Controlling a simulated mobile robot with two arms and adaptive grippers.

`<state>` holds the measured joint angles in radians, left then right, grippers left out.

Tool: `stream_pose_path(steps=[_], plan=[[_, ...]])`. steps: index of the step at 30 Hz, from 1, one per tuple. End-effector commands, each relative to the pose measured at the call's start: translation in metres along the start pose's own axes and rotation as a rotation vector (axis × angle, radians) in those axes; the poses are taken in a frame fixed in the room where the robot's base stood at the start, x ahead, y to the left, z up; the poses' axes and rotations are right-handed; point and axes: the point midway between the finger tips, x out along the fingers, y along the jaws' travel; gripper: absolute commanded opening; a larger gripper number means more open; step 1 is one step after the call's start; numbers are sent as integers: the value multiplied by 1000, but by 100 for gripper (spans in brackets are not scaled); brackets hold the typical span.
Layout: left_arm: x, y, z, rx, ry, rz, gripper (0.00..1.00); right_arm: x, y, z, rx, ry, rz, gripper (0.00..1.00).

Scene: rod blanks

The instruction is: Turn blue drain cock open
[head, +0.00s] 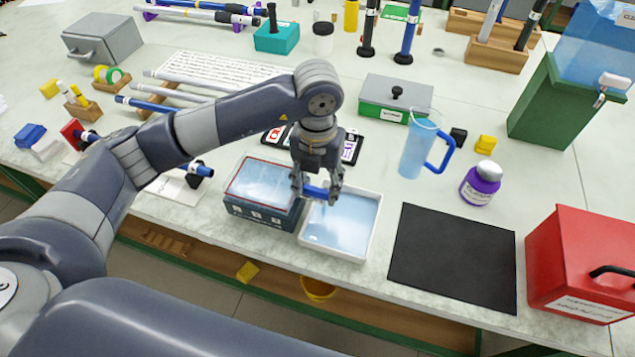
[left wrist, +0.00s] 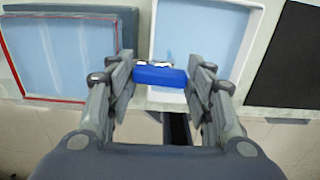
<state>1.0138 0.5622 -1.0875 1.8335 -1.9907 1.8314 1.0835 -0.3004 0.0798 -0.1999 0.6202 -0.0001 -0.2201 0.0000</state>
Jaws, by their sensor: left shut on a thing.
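My left gripper (head: 317,194) points down and is shut on the cock, with one finger at each end. In the left wrist view the blue bar (left wrist: 160,76) lies crosswise between both fingers, with a small pale metal part behind it. The cock's stem and its joint to the bath are mostly hidden. My right gripper is out of view.
A black mat (head: 455,257) and a red box (head: 585,263) lie to the right. A blue jug (head: 417,150), a purple bottle (head: 481,184) and a green-grey box (head: 395,98) stand behind. The table's front edge is close to the bath and tray.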

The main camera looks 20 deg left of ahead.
Motion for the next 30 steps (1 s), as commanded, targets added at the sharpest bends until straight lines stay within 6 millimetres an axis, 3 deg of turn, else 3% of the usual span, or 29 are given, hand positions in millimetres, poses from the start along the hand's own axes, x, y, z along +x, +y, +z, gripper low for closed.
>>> stream_pose_path(steps=[2, 3, 5, 20, 30], plan=[[2, 0, -4, 4, 13, 4, 24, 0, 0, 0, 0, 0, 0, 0], [2, 0, -4, 4, 13, 4, 55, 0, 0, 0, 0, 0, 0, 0], [2, 0, -3, 4, 11, 4, 68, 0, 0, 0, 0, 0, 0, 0], [-5, 1, 0, 0, -1, 1, 68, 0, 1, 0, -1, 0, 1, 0], [-54, -1, 0, 3, -1, -1, 68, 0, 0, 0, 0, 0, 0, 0]])
